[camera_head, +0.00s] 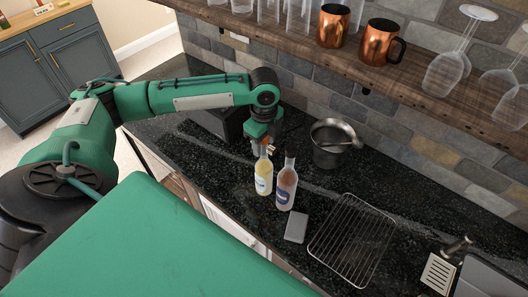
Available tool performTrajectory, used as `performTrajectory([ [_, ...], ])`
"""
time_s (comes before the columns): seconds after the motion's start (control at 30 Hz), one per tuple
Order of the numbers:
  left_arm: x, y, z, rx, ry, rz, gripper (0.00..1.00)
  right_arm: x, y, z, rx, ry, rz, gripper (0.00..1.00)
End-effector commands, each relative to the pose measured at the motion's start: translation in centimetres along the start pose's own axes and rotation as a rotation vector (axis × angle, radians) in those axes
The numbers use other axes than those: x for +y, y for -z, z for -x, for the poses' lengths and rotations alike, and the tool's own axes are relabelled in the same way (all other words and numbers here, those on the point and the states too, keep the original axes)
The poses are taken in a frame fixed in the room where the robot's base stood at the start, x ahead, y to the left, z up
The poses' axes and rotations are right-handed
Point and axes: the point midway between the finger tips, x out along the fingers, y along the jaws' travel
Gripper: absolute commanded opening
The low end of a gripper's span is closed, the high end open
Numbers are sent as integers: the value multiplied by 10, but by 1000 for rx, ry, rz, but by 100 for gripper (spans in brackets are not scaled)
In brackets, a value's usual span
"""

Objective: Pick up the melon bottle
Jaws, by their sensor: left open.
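Two bottles stand upright side by side on the dark stone counter. One is a pale yellow bottle (263,178) with a light label. The other is a pinkish-orange bottle (286,184) with a blue and white label, just to its right. The labels are too small to read, so I cannot tell for sure which is the melon bottle. My left gripper (266,149) points down at the top of the yellow bottle and is open. Whether its fingers touch the neck is too small to tell. My right gripper is out of view.
A metal bucket (328,152) stands behind the bottles to the right. A small grey block (297,227) and a wire rack (352,238) lie nearer the front. A wooden shelf (345,67) with copper mugs and glasses overhangs the counter. A dark box (214,124) is left of my gripper.

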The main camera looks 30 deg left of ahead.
Motion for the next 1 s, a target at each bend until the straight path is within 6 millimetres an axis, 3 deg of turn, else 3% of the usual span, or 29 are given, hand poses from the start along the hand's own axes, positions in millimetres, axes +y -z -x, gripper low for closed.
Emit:
performTrajectory([
  [0.13,0,1,-10,1,0,-1,47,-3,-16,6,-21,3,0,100],
  [0.33,0,0,-11,1,1,-1,47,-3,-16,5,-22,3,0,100],
  [0.6,0,0,-11,1,1,-1,0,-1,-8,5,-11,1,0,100],
  [1.0,0,0,-10,0,1,0,0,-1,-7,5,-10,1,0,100],
])
